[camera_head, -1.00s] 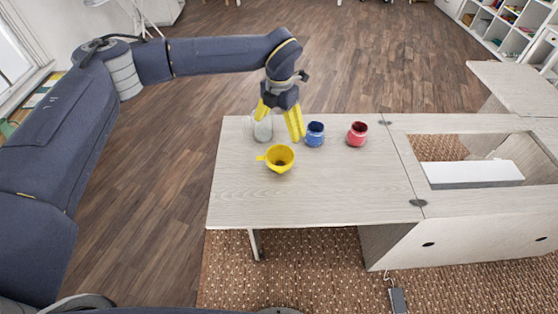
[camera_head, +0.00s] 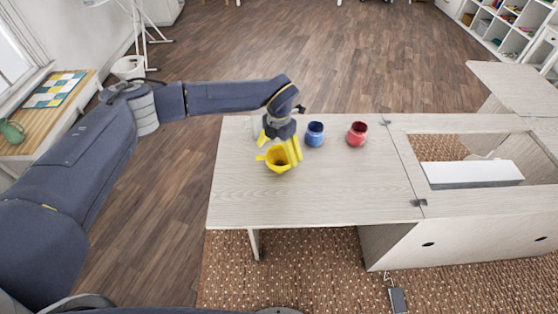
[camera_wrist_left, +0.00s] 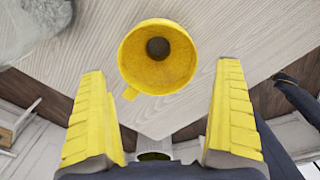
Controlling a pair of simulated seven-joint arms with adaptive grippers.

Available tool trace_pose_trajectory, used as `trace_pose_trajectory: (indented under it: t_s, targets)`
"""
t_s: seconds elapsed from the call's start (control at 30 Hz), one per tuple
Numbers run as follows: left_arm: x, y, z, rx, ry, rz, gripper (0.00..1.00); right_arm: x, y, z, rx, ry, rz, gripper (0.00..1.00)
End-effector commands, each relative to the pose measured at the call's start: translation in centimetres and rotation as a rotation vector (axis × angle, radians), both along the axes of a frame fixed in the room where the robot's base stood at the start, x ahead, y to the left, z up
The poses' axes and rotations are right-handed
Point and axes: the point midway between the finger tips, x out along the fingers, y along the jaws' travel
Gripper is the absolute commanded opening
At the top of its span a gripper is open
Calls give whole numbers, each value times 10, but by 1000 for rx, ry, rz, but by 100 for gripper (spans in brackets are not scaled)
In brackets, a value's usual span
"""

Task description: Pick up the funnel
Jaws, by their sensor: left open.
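The yellow funnel (camera_head: 277,162) stands on the left part of the pale wooden cabinet top, its wide mouth up and a small tab on its rim. My left gripper (camera_head: 279,151) is right at the funnel in the head view, its yellow fingers partly in front of it. In the left wrist view the funnel (camera_wrist_left: 158,56) lies ahead of the fingertips, between their lines and apart from both. The left gripper (camera_wrist_left: 163,92) is open with nothing between its fingers. My right gripper is not in view.
A blue jar (camera_head: 315,135) and a red jar (camera_head: 357,134) stand right of the gripper. A glass jar (camera_wrist_left: 40,20) shows in the left wrist view. The cabinet top's front left (camera_head: 260,205) is clear. A cutout with a white block (camera_head: 475,174) lies to the right.

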Motion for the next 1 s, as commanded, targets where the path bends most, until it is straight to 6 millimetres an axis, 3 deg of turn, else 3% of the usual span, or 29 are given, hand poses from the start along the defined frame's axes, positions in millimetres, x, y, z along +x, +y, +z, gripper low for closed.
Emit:
trace_pose_trajectory:
  t_s: [0.4,0.67,1.0]
  targets:
    - [0,2,-45,-1,2,2,100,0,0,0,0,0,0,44]
    - [1,2,-47,-1,1,1,99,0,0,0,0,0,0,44]
    - [1,2,-47,-1,1,1,61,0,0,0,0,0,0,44]
